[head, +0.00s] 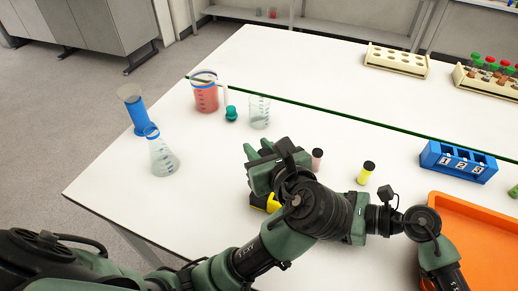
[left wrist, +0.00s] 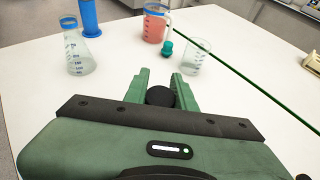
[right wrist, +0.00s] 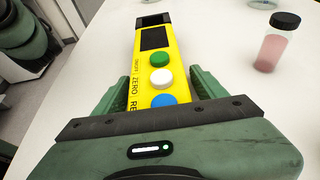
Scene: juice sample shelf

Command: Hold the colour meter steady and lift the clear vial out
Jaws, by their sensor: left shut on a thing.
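The yellow colour meter (right wrist: 152,72) lies in my right gripper (right wrist: 158,82) in the right wrist view, with green, white and blue buttons and a dark screen. The fingers close on its two sides. In the head view only a yellow bit of the meter (head: 272,205) shows below my left gripper (head: 254,150); my arms hide the rest. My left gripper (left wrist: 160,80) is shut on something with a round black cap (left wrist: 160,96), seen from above. Its body is hidden, so I cannot tell whether it is the clear vial. No vial stands out of the meter's dark far end.
A pink vial (head: 317,158) and a yellow vial (head: 366,173) stand to the right. A flask (head: 162,158), blue cylinder (head: 134,108), red jug (head: 205,97) and beaker (head: 259,112) stand left and behind. A numbered blue rack (head: 458,163) and orange tray (head: 480,225) are right.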

